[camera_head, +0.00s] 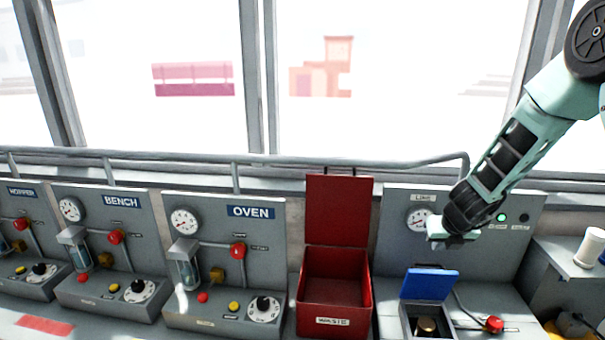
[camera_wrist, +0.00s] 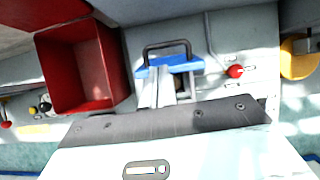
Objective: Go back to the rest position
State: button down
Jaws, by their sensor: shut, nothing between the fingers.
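My gripper (camera_head: 438,243) is at the end of my mint-green arm, which reaches in from the upper right. It appears in front of the grey LINE panel (camera_head: 395,222), above a small box with a raised blue lid (camera_head: 430,284). The gripper is shut and empty. In the wrist view, my grey fingers (camera_wrist: 166,92) overlap the blue lid (camera_wrist: 183,64) and hide part of it. A brass-coloured round piece (camera_head: 426,326) shows inside the small box in the head view.
An open red WASTE bin (camera_head: 335,307) stands left of the small box. The OVEN (camera_head: 223,260) and BENCH (camera_head: 112,245) panels are further left. A red knob (camera_head: 494,324) sits right of the box. A white cylinder (camera_head: 590,247) stands at the far right.

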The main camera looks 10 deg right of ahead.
jog(key=s+a+r+n+g+y+b, duration=0.1)
jog(key=s+a+n+y+b, duration=0.3)
jog(key=a+n, duration=0.7)
jog(key=s+a+r+n+y+b, duration=0.15)
jog(key=s+a+n, duration=0.35)
jog(key=a+n, duration=0.6)
jog(key=s+a+f+n+g+h+b, duration=0.1)
jog(key=s+a+n+g+b, duration=0.1)
jog(key=s+a+n, duration=0.4)
jog(key=s+a+n+g+b, duration=0.1)
jog(key=s+a+n+b, duration=0.1)
jog(key=s+a+n, duration=0.5)
jog(key=s+d+f+n+h+b, duration=0.1)
jog(key=s+d+n, duration=0.1)
jog(key=s+n, duration=0.3)
jog(key=s+d+n+g+h+b, duration=0.1)
jog(key=s+d+n, duration=0.2)
jog(key=s+n, duration=0.3)
jog(key=shift+s+f+b, duration=0.35)
jog(key=shift+s+f, duration=0.05)
jog(key=shift+s, duration=0.3)
jog(key=shift+h, duration=0.25)
